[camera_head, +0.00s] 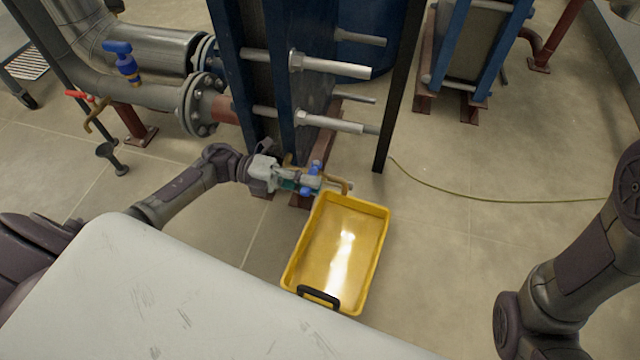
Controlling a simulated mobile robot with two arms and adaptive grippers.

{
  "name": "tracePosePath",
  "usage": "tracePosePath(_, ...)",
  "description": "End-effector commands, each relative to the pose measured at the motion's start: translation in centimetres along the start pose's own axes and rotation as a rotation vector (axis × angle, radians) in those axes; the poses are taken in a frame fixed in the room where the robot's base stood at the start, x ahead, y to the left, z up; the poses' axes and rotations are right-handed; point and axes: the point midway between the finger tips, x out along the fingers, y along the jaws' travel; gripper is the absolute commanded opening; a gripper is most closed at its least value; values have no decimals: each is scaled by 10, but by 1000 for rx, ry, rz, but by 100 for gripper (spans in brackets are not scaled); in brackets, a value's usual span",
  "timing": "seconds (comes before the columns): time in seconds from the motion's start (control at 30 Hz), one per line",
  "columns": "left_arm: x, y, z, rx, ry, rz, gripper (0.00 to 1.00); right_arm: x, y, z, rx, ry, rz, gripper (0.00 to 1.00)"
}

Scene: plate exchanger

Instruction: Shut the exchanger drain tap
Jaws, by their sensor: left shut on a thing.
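The exchanger drain tap (341,183) is a small brass pipe with a bent spout at the foot of the blue plate exchanger (280,60). Its spout hangs over the far edge of a yellow tray (374,262). A blue handle (316,167) shows at the tap, partly hidden by my fingers. My left gripper (309,182) reaches in from the left and is shut on the blue handle. The exact handle angle is hard to tell. My right arm shows at the right edge, but its gripper is out of view.
The yellow tray with a black handle stands on the tiled floor. A black post (397,110) rises just right of the exchanger. At upper left are a blue-handled valve (127,66) and a red-handled tap (82,96). A yellow hose (480,200) crosses the open floor at right.

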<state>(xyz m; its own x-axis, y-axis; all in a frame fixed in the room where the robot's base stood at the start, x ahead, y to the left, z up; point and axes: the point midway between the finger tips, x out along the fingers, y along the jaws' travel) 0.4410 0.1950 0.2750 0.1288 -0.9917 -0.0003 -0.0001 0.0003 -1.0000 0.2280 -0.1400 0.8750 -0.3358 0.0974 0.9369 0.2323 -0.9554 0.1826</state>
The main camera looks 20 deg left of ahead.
Motion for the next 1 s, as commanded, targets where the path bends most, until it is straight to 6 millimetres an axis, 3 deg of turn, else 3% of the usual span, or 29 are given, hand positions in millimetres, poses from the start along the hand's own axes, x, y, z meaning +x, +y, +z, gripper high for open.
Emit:
tracePosePath(0.47,-4,2,-3,-2,14,2,0,0,0,-1,0,2,-1,47)
tracePosePath(0.5,-3,2,-3,-2,14,2,18,0,0,-1,0,2,-1,47)
tracePosePath(0.63,-3,1,-2,-2,12,2,40,0,0,-1,0,2,-1,47)
tracePosePath(1.0,-7,0,-1,-1,8,1,42,2,0,-2,0,7,1,47)
